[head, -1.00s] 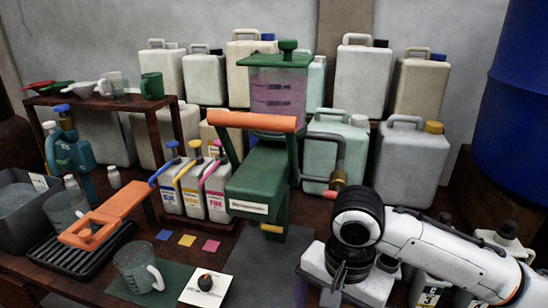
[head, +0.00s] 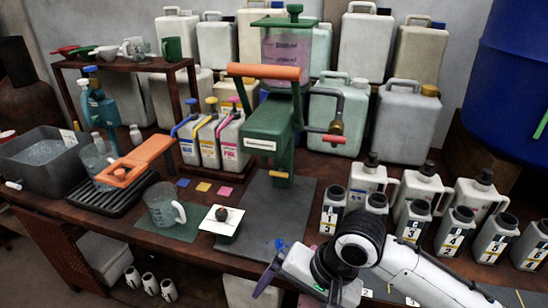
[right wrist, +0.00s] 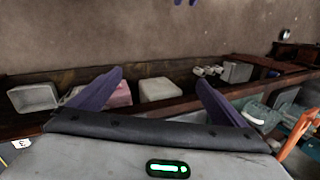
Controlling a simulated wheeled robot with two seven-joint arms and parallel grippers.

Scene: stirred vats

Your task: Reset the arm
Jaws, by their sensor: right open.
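My right arm (head: 415,270) comes in from the lower right of the head view, white with black joints. Its gripper (head: 268,270) is at the bottom middle, in front of the table's front edge. In the right wrist view the two purple fingers of the gripper (right wrist: 158,78) stand wide apart with nothing between them. My left gripper is not in view.
The green press (head: 268,130) with an orange handle stands mid-table. Numbered bottles (head: 412,222) crowd the right side. The grey mat (head: 265,215) is mostly bare.

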